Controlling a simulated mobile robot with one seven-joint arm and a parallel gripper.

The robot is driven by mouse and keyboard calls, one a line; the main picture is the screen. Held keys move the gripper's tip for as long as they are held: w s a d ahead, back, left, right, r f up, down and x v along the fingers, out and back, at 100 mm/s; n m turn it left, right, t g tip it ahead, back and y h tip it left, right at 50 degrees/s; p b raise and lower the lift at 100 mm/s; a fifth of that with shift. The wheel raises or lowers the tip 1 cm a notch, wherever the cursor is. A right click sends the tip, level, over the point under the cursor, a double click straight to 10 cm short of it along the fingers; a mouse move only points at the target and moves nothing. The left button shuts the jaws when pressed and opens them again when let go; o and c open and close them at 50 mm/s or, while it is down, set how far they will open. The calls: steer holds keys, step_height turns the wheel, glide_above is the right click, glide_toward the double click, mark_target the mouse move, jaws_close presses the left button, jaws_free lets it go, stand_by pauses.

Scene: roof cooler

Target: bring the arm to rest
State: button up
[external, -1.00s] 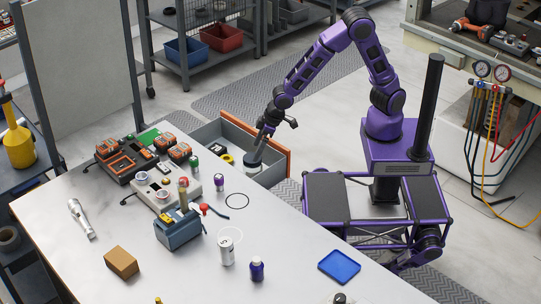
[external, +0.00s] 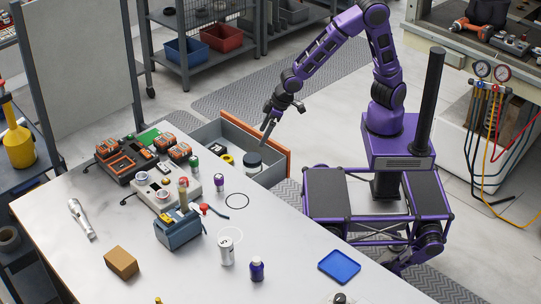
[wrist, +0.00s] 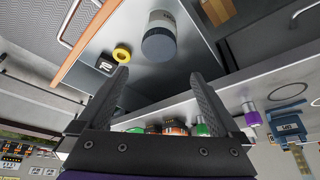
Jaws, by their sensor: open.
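My gripper (external: 267,136) hangs above the open drawer at the table's far side, fingers pointing down. In the wrist view its two fingers (wrist: 160,76) are spread apart with nothing between them. A dark-lidded jar (external: 253,161) stands in the drawer below and apart from the fingers; it also shows in the wrist view (wrist: 159,44). My arm is raised and bent, reaching left from its base.
The grey drawer (external: 207,133) with an orange front also holds a yellow ring (wrist: 122,53) and a small black item. The table (external: 150,235) carries a blue-grey box (external: 178,232), cans, a blue tray (external: 339,266) and a cardboard box (external: 121,262). Floor behind the drawer is clear.

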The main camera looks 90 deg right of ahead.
steer(key=w+d+r+m+t+h, duration=0.1)
steer(key=w+d+r+m+t, duration=0.25)
steer(key=r, duration=0.35)
steer(key=w+d+r+m+t+h, duration=0.1)
steer(key=w+d+r+m+t, duration=0.2)
steer(key=r, duration=0.4)
steer(key=s+d+m+g+h, duration=0.2)
steer(key=s+d+m+h, duration=0.2)
steer(key=d, duration=0.4)
steer(key=s+d+m+g+h, duration=0.25)
steer(key=s+d+m, duration=0.25)
steer(key=d, duration=0.3)
steer(key=w+a+f+n+t+y, duration=0.2)
steer(key=w+a+n+t+y, duration=0.15)
steer(key=a+y, duration=0.2)
steer(key=s+a+r+n+t+y+p, duration=0.1)
steer(key=s+a+r+n+y, duration=0.3)
steer(key=a+r+n+y, duration=0.45)
steer(key=s+d+n+g+h+p, duration=0.1)
steer(key=s+n+g+h, duration=0.2)
steer(key=s, duration=1.4)
steer(key=f+g+h, duration=0.1)
steer(key=g+h, duration=0.1)
steer(key=shift+s+d+g, duration=0.25)
steer(key=shift+s+g, duration=0.1)
